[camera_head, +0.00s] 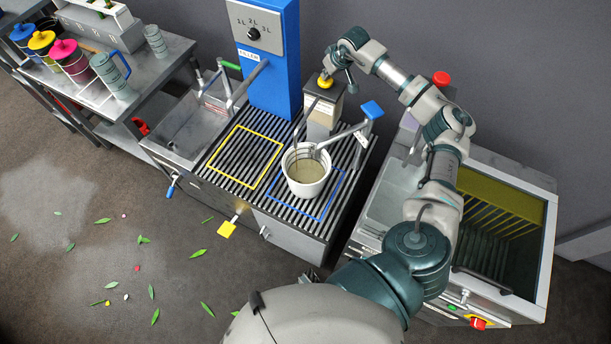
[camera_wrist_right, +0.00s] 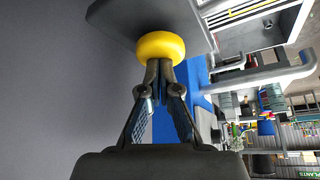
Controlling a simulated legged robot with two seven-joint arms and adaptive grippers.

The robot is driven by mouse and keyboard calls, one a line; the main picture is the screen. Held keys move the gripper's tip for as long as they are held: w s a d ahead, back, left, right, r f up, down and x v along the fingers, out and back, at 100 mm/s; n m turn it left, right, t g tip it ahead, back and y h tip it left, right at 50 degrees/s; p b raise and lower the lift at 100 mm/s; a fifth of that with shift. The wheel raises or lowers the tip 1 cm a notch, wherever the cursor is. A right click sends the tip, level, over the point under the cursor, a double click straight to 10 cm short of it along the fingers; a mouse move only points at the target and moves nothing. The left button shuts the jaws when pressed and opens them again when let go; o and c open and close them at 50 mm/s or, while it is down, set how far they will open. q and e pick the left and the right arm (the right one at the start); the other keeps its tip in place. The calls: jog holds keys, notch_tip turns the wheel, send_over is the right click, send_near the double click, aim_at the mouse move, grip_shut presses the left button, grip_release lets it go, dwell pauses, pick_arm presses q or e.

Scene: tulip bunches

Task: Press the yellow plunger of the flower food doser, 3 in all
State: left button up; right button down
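The flower food doser (camera_head: 322,117) is a grey box at the back of the slatted bench. Its yellow plunger (camera_head: 324,81) is a round knob on top, and it shows large in the right wrist view (camera_wrist_right: 160,47). My right gripper (camera_wrist_right: 160,72) points at the knob with its fingers closed together. The fingertips appear to touch the knob's face; nothing is between them. In the head view the right gripper (camera_head: 334,72) is small beside the knob. A white bucket (camera_head: 306,188) with pale liquid stands in the blue outline in front of the doser. My left gripper is not in view.
A blue filler column (camera_head: 271,70) with a dial stands left of the doser. A blue-handled tap (camera_head: 371,110) is to its right. The yellow-outlined spot (camera_head: 243,157) is empty. A sink (camera_head: 188,124) and colored cans (camera_head: 72,60) are at left.

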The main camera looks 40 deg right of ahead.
notch_tip(320, 180, up, 7)
jog(key=p, duration=0.5)
jog(key=shift+r+p, duration=0.15)
jog(key=shift+p, duration=0.25)
dwell(0.5)
